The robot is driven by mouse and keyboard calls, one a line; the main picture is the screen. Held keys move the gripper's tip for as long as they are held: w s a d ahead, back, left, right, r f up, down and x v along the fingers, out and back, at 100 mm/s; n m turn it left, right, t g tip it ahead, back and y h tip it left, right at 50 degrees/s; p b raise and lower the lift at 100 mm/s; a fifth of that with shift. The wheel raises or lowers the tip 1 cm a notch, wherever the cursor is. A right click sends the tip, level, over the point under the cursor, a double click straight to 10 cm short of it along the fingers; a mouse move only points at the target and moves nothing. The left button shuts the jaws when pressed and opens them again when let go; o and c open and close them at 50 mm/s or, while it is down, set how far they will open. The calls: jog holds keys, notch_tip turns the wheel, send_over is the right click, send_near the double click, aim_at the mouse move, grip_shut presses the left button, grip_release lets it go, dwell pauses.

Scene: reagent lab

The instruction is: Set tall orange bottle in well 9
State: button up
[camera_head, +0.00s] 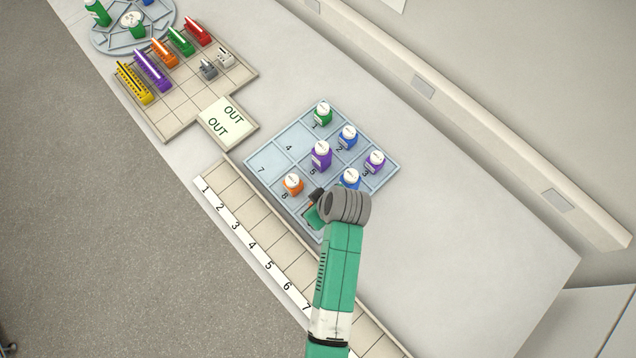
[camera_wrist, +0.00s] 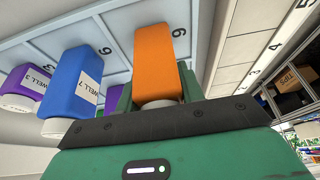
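The tall orange bottle (camera_wrist: 154,62) is in the wrist view, cap end toward my gripper and base toward the tray. My gripper (camera_wrist: 157,92) has a green finger on each side of it and appears shut on it. The bottle is at the tray cell marked 9; whether its base touches the tray floor is unclear. In the head view my gripper (camera_head: 314,208) is over the tray's near corner, and the arm mostly hides the held bottle and well 9. The grey-blue tray (camera_head: 264,166) has numbered wells.
A shorter orange bottle (camera_head: 292,185) stands in well 8. A purple bottle (camera_head: 321,156) is in well 5, and a blue bottle (camera_head: 349,178) stands close beside my gripper. Wells 4 and 7 are empty. A numbered strip (camera_head: 243,230) runs along the tray's near side.

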jog(key=o, duration=0.4)
jog(key=shift+o, duration=0.2)
jog(key=p+v, duration=0.1)
jog(key=v, duration=1.1)
jog(key=shift+w+r, duration=0.15)
jog(key=shift+r, duration=0.1)
